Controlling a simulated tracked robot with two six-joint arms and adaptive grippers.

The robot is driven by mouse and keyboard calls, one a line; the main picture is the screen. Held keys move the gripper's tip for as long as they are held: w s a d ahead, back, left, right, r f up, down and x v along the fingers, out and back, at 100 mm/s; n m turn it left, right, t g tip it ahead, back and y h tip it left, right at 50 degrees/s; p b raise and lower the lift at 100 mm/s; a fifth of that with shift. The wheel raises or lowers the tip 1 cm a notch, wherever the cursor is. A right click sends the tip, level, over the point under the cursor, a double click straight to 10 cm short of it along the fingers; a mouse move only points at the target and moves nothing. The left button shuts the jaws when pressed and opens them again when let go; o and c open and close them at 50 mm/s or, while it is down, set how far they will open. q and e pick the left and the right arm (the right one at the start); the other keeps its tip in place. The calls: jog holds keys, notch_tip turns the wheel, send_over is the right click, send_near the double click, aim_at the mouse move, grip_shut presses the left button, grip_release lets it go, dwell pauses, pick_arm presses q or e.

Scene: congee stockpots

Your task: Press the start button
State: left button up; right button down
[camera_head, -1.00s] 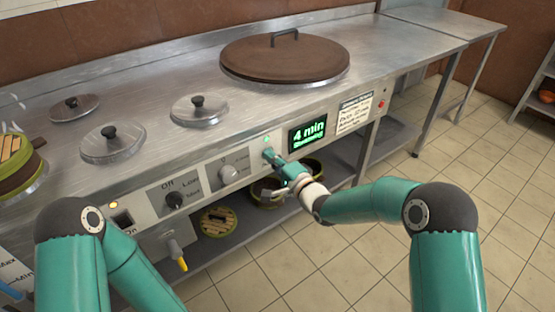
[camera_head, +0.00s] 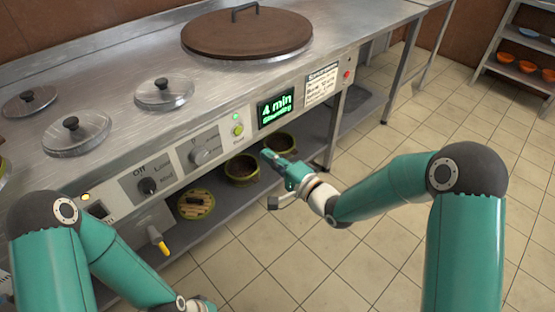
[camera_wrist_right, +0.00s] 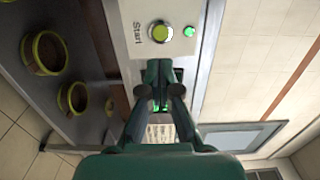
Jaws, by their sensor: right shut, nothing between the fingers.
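The start button (camera_head: 237,130) is a round yellow-green button on the front panel, left of the display. In the right wrist view the start button (camera_wrist_right: 159,31) has a pale ring and the word "Start" beside it. A small green light (camera_head: 236,116) glows near it. The display (camera_head: 276,108) reads "4 min" in green, with a smaller line below. My right gripper (camera_head: 267,154) is shut and empty, in front of the panel, below and right of the button and apart from it. It also shows in the right wrist view (camera_wrist_right: 161,66). My left gripper is out of view.
A grey knob (camera_head: 205,151) and a dark knob (camera_head: 148,186) sit left of the button. A large brown lid (camera_head: 247,33) covers the countertop pot. The tiled floor (camera_head: 410,200) at right is open.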

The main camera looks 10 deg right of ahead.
jog(key=shift+v, duration=1.15)
jog(key=shift+d+f, duration=0.1)
jog(key=shift+d, duration=0.05)
jog(key=s+d+f+g+h, duration=0.3)
jog(key=s+f, duration=0.3)
jog(key=f, duration=0.5)
jog(key=s+d+f+g+h, duration=0.3)
jog(key=s+f, duration=0.2)
jog(key=f, duration=0.6)
jog(key=s+f+n+g, duration=0.3)
jog(key=s+n+g, duration=0.1)
jog(key=s, duration=0.5)
jog(key=s+f+n+g, duration=0.3)
jog(key=s+n+g, duration=0.1)
jog(key=s, duration=0.5)
notch_tip(320, 180, up, 29)
jog(key=p, duration=2.9)
jog(key=shift+w+d+n+h+p, duration=0.25)
jog(key=shift+d+n+h+p, duration=0.05)
jog(key=shift+h+p, duration=0.1)
